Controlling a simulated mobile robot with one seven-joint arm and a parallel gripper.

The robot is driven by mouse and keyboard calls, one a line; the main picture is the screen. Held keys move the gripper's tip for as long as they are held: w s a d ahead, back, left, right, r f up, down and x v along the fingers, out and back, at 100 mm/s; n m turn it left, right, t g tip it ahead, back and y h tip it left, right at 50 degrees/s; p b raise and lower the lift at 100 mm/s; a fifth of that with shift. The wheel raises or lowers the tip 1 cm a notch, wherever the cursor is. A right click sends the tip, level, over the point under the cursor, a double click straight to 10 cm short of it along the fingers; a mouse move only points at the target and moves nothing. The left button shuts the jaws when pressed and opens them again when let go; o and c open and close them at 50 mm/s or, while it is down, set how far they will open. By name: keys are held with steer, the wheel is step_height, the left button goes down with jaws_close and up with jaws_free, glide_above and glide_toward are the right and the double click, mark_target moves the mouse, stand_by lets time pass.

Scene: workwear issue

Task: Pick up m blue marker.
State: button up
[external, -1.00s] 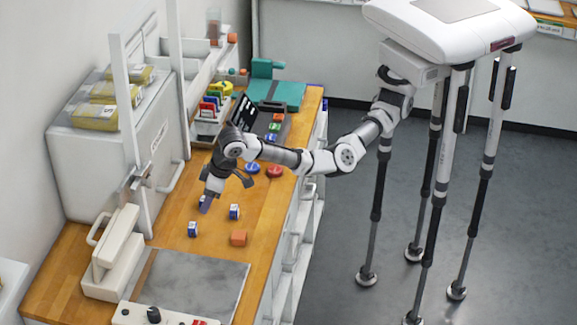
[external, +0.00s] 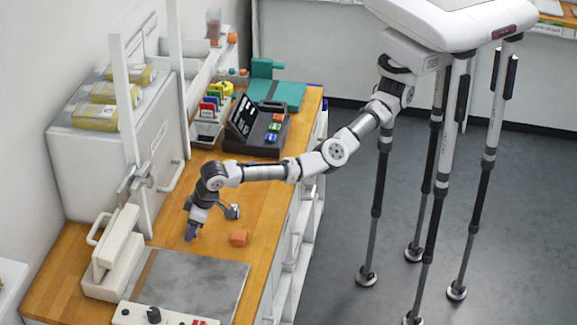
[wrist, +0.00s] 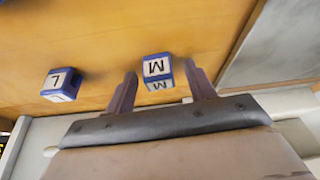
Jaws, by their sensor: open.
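The M marker (wrist: 156,72) is a small blue-and-white block lettered M, standing on the wooden bench. In the wrist view my gripper (wrist: 160,74) is open, with one finger on each side of the M marker and gaps visible between. A similar blue-and-white block lettered L (wrist: 61,85) sits to the left, outside the fingers. In the external view my gripper (external: 191,232) points down low over the bench, and it hides the M marker there.
An orange block (external: 238,238) lies right of my gripper. Another blue-and-white block (external: 235,212) stands behind it, partly covered by my wrist. A white box (external: 110,165) and upright post bound the left side. A dark tray device (external: 256,130) stands farther back.

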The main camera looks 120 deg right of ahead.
steer(key=c, duration=1)
steer(key=shift+c, duration=0.2)
steer(key=shift+r, duration=0.15)
